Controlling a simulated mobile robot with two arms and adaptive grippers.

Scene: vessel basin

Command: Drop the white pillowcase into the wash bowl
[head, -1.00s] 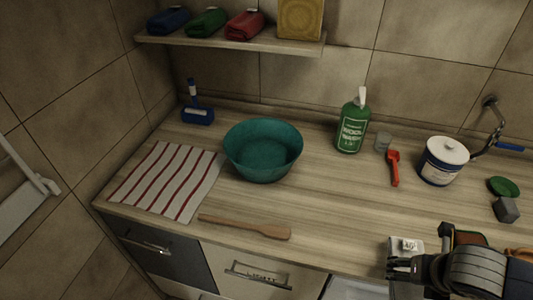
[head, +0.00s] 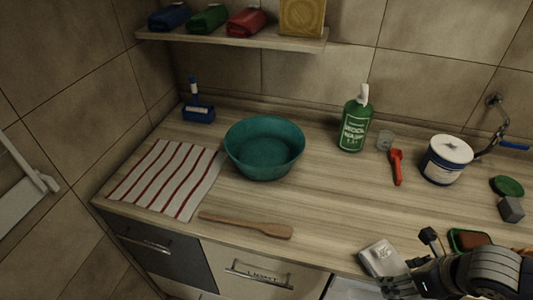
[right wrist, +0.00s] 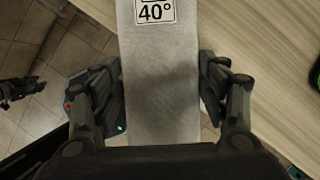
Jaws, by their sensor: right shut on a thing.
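The white pillowcase (head: 380,258) is a folded pale block near the counter's front edge, at the lower right of the head view. My right gripper (head: 402,283) is shut on it. In the right wrist view the pillowcase (right wrist: 160,100) lies between the two fingers of the right gripper (right wrist: 162,88), with a 40° label at its far end. Whether it touches the counter is unclear. The wash bowl (head: 264,148), teal and round, stands left of the gripper and looks empty. A dark jointed part at the wrist view's left edge may be my left gripper (right wrist: 18,90).
A wooden spatula (head: 246,226) lies in front of the bowl, and a striped towel (head: 168,180) left of it. A shelf (head: 235,38) hangs above. Mid-counter is clear.

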